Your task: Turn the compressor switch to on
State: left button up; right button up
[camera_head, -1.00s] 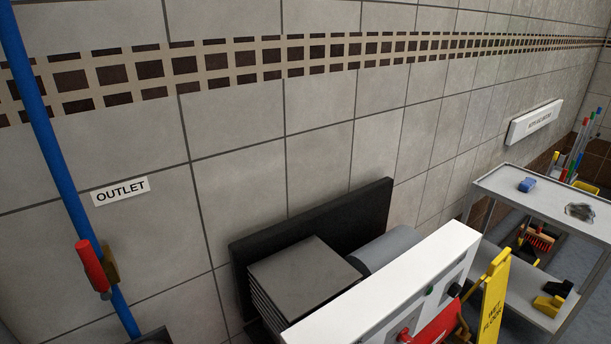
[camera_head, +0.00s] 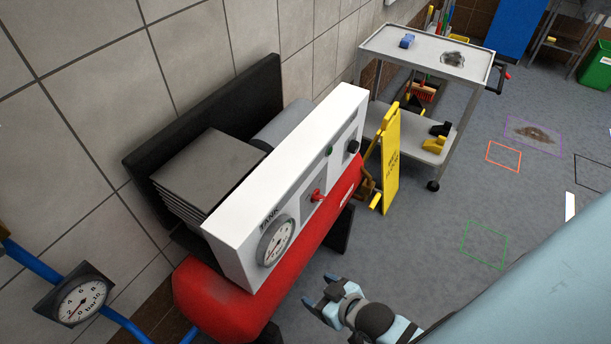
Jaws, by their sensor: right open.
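The compressor has a red tank (camera_head: 222,300) and a white control panel (camera_head: 232,242) beside the wall. The panel carries a round TANK gauge (camera_head: 276,242), a small red switch-like handle (camera_head: 316,196), a green button or lamp (camera_head: 329,151) and a black knob (camera_head: 353,147). The on/off markings are too small to read. My right gripper (camera_head: 320,291) is open and empty, in front of the tank at the bottom of the view, apart from the panel. My left gripper is not in view.
A yellow wet-floor sign (camera_head: 391,165) stands just beyond the panel's far end. Behind it is a grey trolley (camera_head: 462,71) with things on both shelves. A bar gauge (camera_head: 79,294) sits on a blue pipe at lower left. The floor at right is open, with coloured outlines.

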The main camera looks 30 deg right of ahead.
aim_at(315, 197)
jog(key=z, duration=1.05)
jog(key=l, duration=0.25)
jog(key=k+l+u, duration=0.1)
jog(key=l+u, duration=0.35)
jog(key=l, duration=0.8)
jog(key=i+l+u, duration=0.1)
jog(key=l, duration=0.35)
jog(key=i+l+u, duration=0.15)
jog(key=l, duration=0.35)
jog(key=i+l+u, duration=0.1)
jog(key=l, duration=0.4)
jog(key=l+u, duration=0.1)
jog(key=l, duration=0.4)
jog(key=i, duration=0.05)
